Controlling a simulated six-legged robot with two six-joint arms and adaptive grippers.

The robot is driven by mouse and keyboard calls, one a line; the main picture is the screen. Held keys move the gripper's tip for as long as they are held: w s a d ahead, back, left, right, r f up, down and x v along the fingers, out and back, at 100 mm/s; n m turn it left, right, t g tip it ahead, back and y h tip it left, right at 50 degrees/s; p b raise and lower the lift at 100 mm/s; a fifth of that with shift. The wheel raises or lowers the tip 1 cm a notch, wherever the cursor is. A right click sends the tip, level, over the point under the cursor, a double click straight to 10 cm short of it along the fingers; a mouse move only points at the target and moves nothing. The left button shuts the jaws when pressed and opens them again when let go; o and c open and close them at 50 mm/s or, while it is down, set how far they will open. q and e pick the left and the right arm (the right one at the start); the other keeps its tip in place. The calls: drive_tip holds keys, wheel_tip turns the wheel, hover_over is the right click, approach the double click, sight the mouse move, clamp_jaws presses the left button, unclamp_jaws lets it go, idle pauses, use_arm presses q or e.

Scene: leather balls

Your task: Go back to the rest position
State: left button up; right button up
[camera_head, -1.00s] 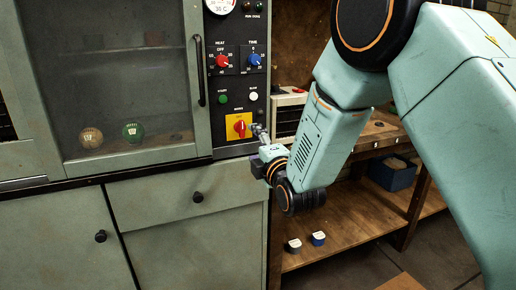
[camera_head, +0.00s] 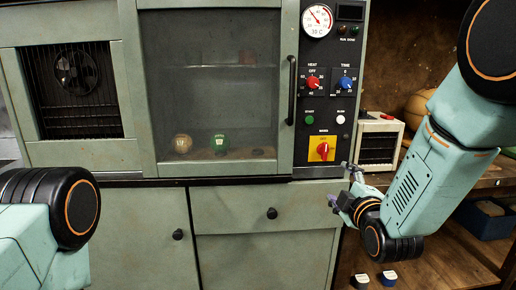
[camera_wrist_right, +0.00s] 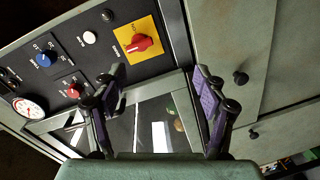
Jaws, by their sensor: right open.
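My right gripper (camera_head: 343,187) is open and empty in the head view, in front of the cabinet just below and right of the control panel. In the right wrist view its two fingers (camera_wrist_right: 160,90) stand wide apart with nothing between them. The red rotary switch on its yellow plate (camera_head: 322,149) is up and left of the gripper; it also shows in the right wrist view (camera_wrist_right: 138,43).
The green cabinet (camera_head: 262,235) with knobs and a door handle (camera_head: 292,90) stands close in front. A small white-framed unit (camera_head: 379,139) is right of the panel. Two small containers (camera_head: 388,278) sit on the lower wooden shelf. A blue bin (camera_head: 484,218) is at the right.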

drive_tip(key=s+f+m+g, duration=0.55)
drive_tip(key=s+f, duration=0.35)
drive_tip(key=f, duration=0.3)
drive_tip(key=s+f+m+g, duration=0.4)
drive_tip(key=s+f+m, duration=0.2)
drive_tip(key=s+f, duration=0.4)
drive_tip(key=s+f+m+g, duration=0.1)
drive_tip(key=s+f+g, duration=0.2)
drive_tip(key=s, duration=1)
drive_tip(key=s+f+m+g, duration=0.2)
drive_tip(key=s+f+g, duration=0.2)
drive_tip(key=s+f, duration=0.6)
drive_tip(key=s, duration=0.3)
drive_tip(key=shift+d+h, duration=0.3)
drive_tip(key=shift+d, duration=0.1)
use_arm(q)
drive_tip(key=shift+c, duration=0.2)
use_arm(e)
drive_tip(key=shift+w, duration=0.1)
